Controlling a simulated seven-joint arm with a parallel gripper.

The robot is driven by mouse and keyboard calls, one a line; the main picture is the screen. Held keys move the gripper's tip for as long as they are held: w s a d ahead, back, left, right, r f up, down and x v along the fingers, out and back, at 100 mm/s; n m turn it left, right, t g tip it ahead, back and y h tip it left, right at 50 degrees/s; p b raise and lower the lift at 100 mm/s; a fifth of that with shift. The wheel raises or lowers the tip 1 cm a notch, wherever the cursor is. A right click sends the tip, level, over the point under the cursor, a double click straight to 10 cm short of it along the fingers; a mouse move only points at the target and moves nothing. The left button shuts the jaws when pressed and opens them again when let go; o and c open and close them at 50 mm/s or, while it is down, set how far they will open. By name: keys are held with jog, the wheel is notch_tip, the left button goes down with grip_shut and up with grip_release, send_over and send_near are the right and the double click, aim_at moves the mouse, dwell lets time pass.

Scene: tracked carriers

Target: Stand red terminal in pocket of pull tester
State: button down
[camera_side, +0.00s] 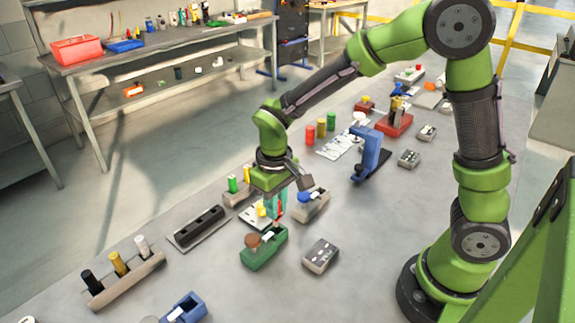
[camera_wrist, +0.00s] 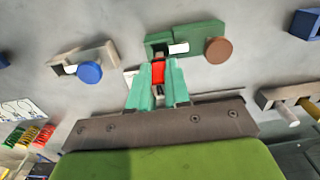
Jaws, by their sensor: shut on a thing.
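My gripper (camera_side: 276,210) has teal fingers pointing down over the middle of the bench. They are shut on the red terminal (camera_wrist: 158,73), which shows between the fingertips in the wrist view. A small red part of it shows in the side view (camera_side: 280,208). A green fixture (camera_side: 263,251) with a brown round knob and a white bar stands just beyond the fingertips; in the wrist view (camera_wrist: 199,34) a dark recess shows close to the terminal. I cannot tell for certain that this fixture is the pull tester, or whether the terminal touches it. The terminal's lower end is hidden.
A grey fixture with a blue knob (camera_side: 307,198) stands close to my gripper. A dark rail block (camera_side: 200,227), a block with black, yellow and white pegs (camera_side: 125,275), a grey box (camera_side: 321,254) and a blue clamp-like stand (camera_side: 367,155) are around. The front bench is partly clear.

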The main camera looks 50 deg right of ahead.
jog(key=shift+f, duration=1.5)
dwell(1.9)
jog(key=c, duration=1)
grip_release()
jog(key=shift+o, duration=0.3)
jog(key=o, duration=0.4)
jog(key=shift+r, duration=3.5)
jog(key=shift+f, duration=0.1)
